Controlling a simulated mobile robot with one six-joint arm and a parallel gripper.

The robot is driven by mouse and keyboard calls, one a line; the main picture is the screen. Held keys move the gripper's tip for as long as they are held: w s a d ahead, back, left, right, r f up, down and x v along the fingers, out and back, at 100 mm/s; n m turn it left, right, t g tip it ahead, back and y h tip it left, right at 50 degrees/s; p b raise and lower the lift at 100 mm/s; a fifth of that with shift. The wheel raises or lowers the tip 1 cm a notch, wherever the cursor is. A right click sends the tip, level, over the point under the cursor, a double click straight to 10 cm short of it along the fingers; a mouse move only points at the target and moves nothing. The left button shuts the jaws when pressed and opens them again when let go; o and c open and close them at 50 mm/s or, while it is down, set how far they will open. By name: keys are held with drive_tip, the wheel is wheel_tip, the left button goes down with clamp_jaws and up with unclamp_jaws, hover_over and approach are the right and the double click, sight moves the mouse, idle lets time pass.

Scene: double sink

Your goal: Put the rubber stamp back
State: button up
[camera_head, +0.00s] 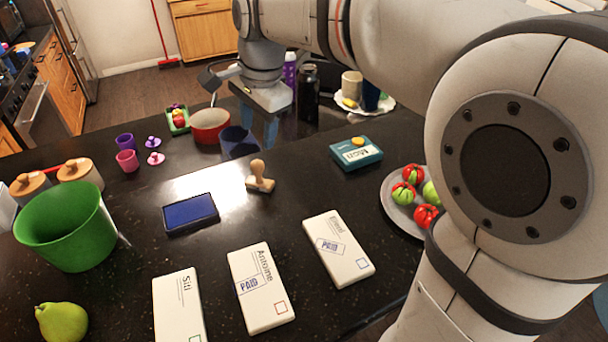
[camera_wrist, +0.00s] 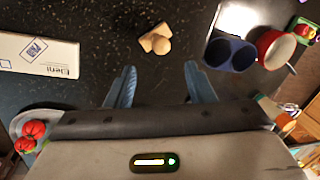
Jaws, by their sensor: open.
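The wooden rubber stamp (camera_head: 260,178) stands on the dark counter, to the right of the blue ink pad (camera_head: 190,213) and apart from it. In the wrist view the stamp (camera_wrist: 155,42) lies beyond my fingertips, between their lines. My gripper (camera_wrist: 160,82) is open and empty, with blue fingers spread apart. In the head view it hangs over the counter behind the stamp. The Antoine envelope (camera_head: 262,290) and the right-hand envelope (camera_head: 340,250) bear PAID marks. The Siti envelope (camera_head: 178,305) shows no mark in its visible part.
A dark blue container (camera_head: 238,142) and a red pot (camera_head: 210,125) stand behind the stamp. A green bucket (camera_head: 68,228) and a pear (camera_head: 62,322) are at left.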

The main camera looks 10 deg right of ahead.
drive_tip(key=s+d+f+n, duration=0.3)
drive_tip(key=s+d, duration=0.1)
drive_tip(key=s, duration=0.1)
drive_tip(key=s+d+f+n+h, duration=0.1)
drive_tip(key=s+d+f+n, duration=0.2)
drive_tip(key=s, duration=0.3)
drive_tip(key=s+d+f+n+t, duration=0.1)
drive_tip(key=s+d+f+n, duration=0.3)
drive_tip(key=s+d, duration=0.1)
drive_tip(key=shift+s+d, duration=0.35)
drive_tip(key=shift+d, duration=0.1)
drive_tip(key=shift+s+f+n, duration=0.25)
drive_tip(key=shift+s+n, duration=0.1)
drive_tip(key=shift+n, duration=0.15)
drive_tip(key=shift+w, duration=0.1)
drive_tip(key=shift+c, duration=0.3)
